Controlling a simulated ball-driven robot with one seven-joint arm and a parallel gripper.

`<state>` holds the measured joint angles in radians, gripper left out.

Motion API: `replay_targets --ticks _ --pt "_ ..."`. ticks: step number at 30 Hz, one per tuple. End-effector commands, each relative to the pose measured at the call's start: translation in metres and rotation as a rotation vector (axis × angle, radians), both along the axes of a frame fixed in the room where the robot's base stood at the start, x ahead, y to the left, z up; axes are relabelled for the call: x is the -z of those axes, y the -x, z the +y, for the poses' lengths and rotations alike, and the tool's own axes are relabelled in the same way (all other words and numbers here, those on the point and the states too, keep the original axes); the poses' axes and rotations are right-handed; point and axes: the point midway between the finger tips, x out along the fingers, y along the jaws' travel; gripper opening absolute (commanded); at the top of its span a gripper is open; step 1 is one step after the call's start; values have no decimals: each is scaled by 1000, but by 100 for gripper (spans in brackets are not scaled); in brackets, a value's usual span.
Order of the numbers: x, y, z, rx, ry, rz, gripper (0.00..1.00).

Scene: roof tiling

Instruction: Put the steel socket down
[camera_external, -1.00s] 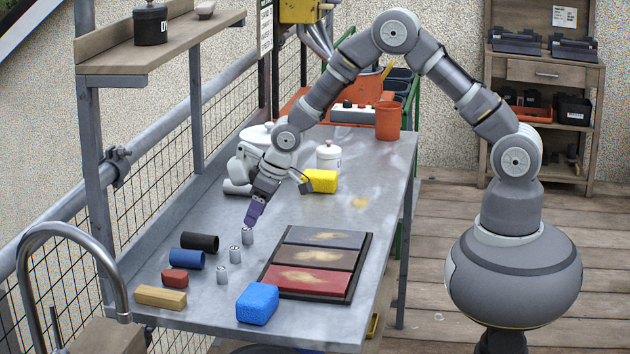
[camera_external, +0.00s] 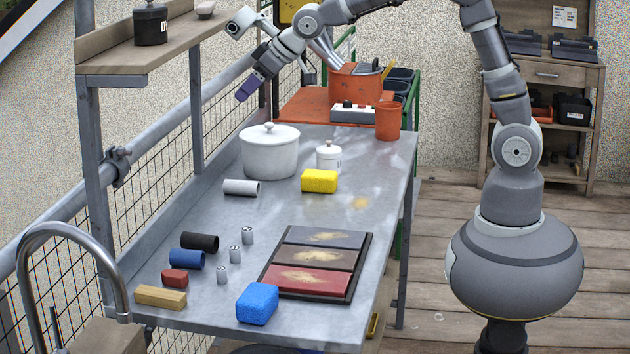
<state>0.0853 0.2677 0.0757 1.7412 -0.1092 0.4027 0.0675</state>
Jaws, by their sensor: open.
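My gripper (camera_external: 243,95) is open and empty. It is high above the table's far left side, near the railing, well away from the sockets. Its purple fingers point down and to the left.
Black (camera_external: 200,242), blue (camera_external: 187,260) and pale (camera_external: 241,188) cylinders lie left of the table's middle. A tray of coloured tiles (camera_external: 352,285), a blue sponge (camera_external: 257,304) and a yellow sponge (camera_external: 319,181) sit right. A white lidded pot (camera_external: 269,155) stands behind. The table's centre is clear.

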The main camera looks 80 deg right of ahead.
Motion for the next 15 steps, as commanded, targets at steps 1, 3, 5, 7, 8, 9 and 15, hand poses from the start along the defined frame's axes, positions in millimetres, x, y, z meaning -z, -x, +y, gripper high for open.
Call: replay_targets --ticks 1,3,5,7,8,9,15 --pt "-66 8 3 -2 4 -97 53" --pt "-148 29 8 -4 3 -217 53" --pt "-210 55 11 -6 0 -312 53" --pt "-272 88 14 -11 -7 -409 53" --pt "-293 102 15 -14 -10 -445 53" --pt "-318 120 16 -17 -13 -488 53" --pt "-381 175 17 -25 -27 -602 53"
